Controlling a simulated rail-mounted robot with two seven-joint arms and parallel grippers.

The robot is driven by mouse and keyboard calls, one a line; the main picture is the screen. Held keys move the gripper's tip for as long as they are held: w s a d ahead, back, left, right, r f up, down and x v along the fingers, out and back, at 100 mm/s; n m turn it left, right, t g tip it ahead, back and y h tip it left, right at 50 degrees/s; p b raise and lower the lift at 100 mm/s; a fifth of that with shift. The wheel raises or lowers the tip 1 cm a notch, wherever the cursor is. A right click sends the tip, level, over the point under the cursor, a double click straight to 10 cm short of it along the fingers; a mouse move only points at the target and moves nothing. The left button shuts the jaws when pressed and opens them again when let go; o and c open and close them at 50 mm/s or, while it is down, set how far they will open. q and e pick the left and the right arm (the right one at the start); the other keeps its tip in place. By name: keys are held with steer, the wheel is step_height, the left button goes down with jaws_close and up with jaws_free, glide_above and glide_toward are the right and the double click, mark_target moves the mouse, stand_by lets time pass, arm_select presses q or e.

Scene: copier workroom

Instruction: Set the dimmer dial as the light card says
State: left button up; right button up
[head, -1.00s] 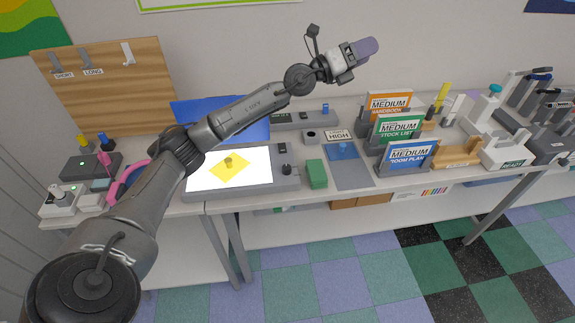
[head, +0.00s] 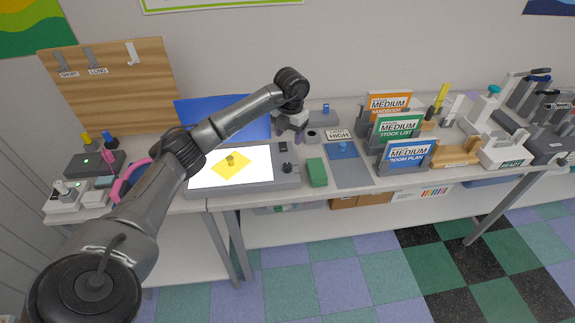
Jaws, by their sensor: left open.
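The lit light box (head: 200,185) stands on the bench, with a yellow diamond piece with a knob (head: 230,160) on its glowing panel. A dark dial (head: 287,168) sits at the right end of the box; I cannot read its setting. A card reading HIGH (head: 339,134) stands behind it to the right. My left gripper (head: 287,137) points down above the back right of the light box. It is open and empty, behind and above the dial, apart from it. My right gripper is not in view.
Booklets marked MEDIUM (head: 404,154) stand further right. A wooden hook board (head: 115,90) is at the back left.

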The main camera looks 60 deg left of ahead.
mark_target(287, 165)
arm_select(q)
steer(key=f, duration=0.7)
steer(key=f+p, duration=0.1)
steer(key=f, duration=0.5)
steer(key=shift+s+a+f, duration=0.2)
steer(key=shift+f, duration=0.2)
steer(key=c, duration=0.9)
